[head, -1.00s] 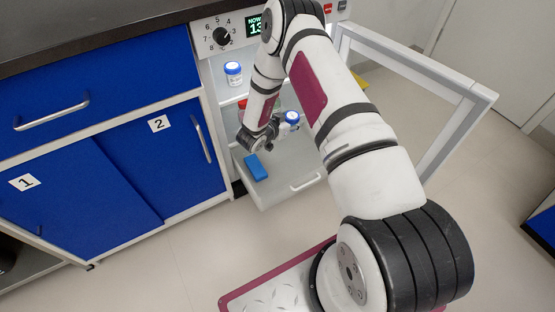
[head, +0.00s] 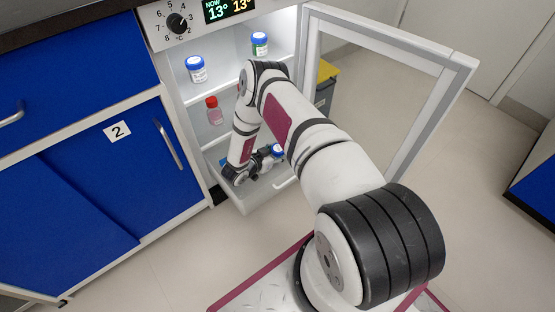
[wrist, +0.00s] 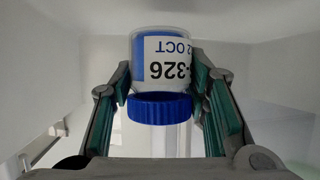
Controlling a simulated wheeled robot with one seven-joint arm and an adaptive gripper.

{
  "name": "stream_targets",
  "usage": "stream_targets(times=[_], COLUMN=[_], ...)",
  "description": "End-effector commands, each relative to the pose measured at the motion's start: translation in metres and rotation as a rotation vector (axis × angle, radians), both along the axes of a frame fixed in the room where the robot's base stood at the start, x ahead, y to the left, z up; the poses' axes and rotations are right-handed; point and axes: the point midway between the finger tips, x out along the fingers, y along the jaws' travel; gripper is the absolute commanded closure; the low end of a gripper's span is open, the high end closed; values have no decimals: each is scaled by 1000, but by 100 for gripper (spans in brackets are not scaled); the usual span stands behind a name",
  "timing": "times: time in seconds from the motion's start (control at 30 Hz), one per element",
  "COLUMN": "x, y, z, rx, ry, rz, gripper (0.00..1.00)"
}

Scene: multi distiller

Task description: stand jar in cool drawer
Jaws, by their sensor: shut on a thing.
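My gripper (wrist: 163,88) is shut on a jar (wrist: 160,60) with a blue cap and a white label reading "326" and "2 OCT"; a finger lies on each side in the wrist view. In the head view the jar's blue-and-white top (head: 277,149) shows beside my gripper (head: 270,156), over or inside the pulled-out bottom drawer (head: 258,200) of the cool cabinet. I cannot tell whether the jar touches the drawer floor. My arm hides much of the drawer. A blue object (head: 225,161) shows partly behind my wrist.
The cabinet door (head: 435,110) stands open on the right. On the shelves are a blue-capped jar (head: 196,69), a green-labelled jar (head: 260,43) and a red-capped bottle (head: 213,110). Blue cupboards (head: 120,180) stand close on the left. Open floor lies in front.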

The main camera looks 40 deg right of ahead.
Motion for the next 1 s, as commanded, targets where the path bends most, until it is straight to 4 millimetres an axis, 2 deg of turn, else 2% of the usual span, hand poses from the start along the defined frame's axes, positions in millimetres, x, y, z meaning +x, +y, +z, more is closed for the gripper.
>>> stream_targets(times=[0.1,0.17,0.57,0.6,0.67,1.0], x=[-1,-1,0,0,0,0], y=[0,0,0,0,0,0], z=[-21,-26,-28,-28,-28,-27], rx=[2,1,0,1,1,1], ry=[2,0,0,1,1,1], rz=[-3,-2,-1,-1,-1,-1], gripper=[87,87,87,51,38,38])
